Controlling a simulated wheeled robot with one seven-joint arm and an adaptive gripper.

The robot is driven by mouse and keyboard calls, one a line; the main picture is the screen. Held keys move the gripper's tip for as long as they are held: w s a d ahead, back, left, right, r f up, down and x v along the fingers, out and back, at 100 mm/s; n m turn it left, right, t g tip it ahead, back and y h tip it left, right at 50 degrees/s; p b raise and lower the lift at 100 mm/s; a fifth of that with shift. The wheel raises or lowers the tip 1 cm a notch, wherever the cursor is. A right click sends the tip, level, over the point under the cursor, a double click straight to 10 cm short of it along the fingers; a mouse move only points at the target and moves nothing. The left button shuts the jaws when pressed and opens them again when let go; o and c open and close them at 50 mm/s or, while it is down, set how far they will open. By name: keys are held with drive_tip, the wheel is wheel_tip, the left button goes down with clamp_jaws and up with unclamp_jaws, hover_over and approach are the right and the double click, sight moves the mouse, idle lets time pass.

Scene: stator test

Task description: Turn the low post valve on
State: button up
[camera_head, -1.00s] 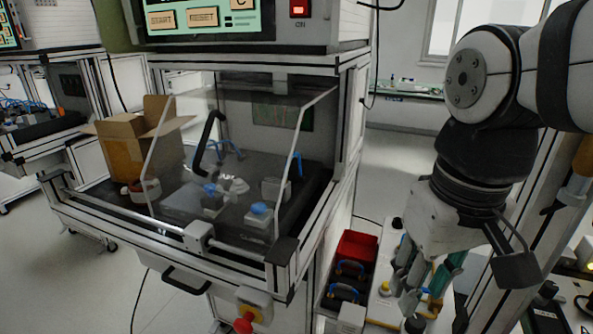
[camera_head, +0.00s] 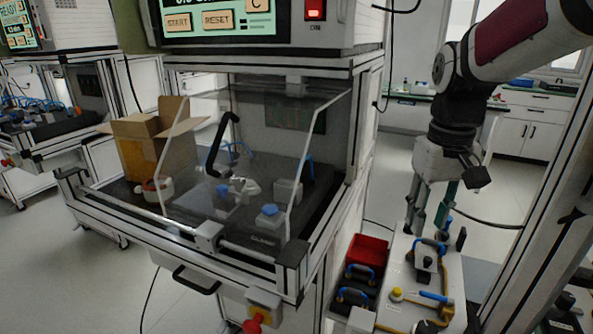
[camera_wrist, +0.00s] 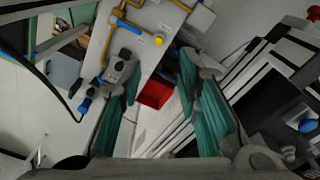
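A white bench (camera_head: 446,276) at the lower right carries yellow pipes and several fittings. A short blue lever (camera_head: 435,297) lies near its middle, beside a yellow knob (camera_head: 397,293). Farther back, a blue handle (camera_head: 432,244) stands by a grey block. I cannot tell which of these is the low post valve. My gripper (camera_head: 428,218) points down above the far part of the bench, near the blue handle. In the wrist view my gripper (camera_wrist: 160,78) is open and empty, its green fingers wide apart. That view also shows the yellow knob (camera_wrist: 158,39) and a grey block (camera_wrist: 119,67).
A red bin (camera_head: 368,251) and dark trays with blue-handled parts (camera_head: 354,294) stand left of the bench. A test station with a clear guard (camera_head: 250,160) and a cardboard box (camera_head: 150,150) fills the left. A metal frame post (camera_head: 535,190) rises at right.

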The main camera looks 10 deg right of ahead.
drive_tip(key=shift+w+d+f, duration=0.2)
drive_tip(key=shift+w+d, duration=0.25)
drive_tip(key=shift+w+d+f, duration=0.2)
drive_tip(key=shift+w+d, duration=0.2)
drive_tip(key=shift+w, duration=0.05)
